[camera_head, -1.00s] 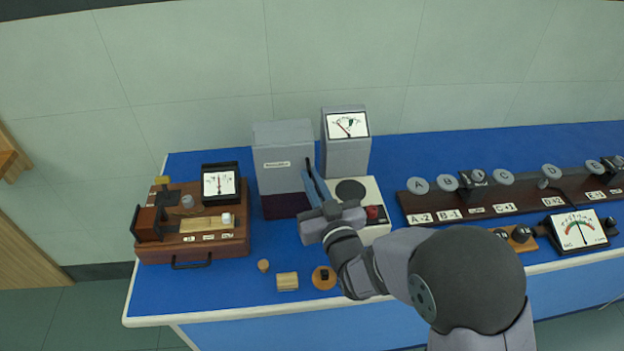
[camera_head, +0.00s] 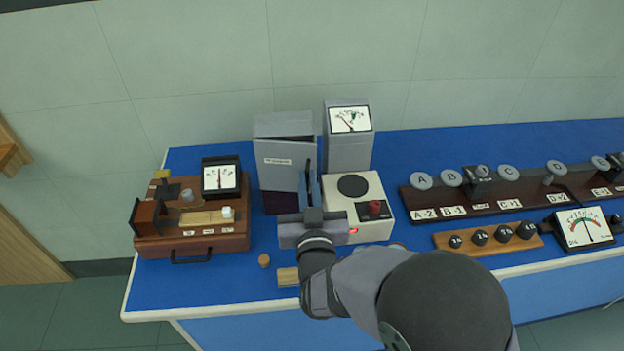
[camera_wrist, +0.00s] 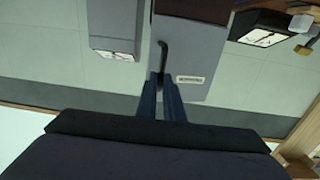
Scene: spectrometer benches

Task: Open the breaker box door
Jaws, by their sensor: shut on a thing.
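The breaker box (camera_head: 284,125) is a grey upright box left of the middle on the blue bench, on a dark base. Its grey door (camera_head: 276,177) carries a white label and stands slightly ajar, with a dark gap along the top. My gripper (camera_head: 309,170) is at the door's right side, its blue fingers pointing up. In the wrist view, where the scene is upside down, the dark bent door handle (camera_wrist: 163,55) runs down to the fingertips (camera_wrist: 163,78). My gripper is shut on this handle. The inside of the box is mostly hidden.
A grey meter tower (camera_head: 348,145) and a white unit with a red knob (camera_head: 375,207) stand close on the right. A wooden instrument (camera_head: 195,243) is on the left. Small wooden pieces (camera_head: 264,261) lie in front. Dark knob rails (camera_head: 480,204) are farther right.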

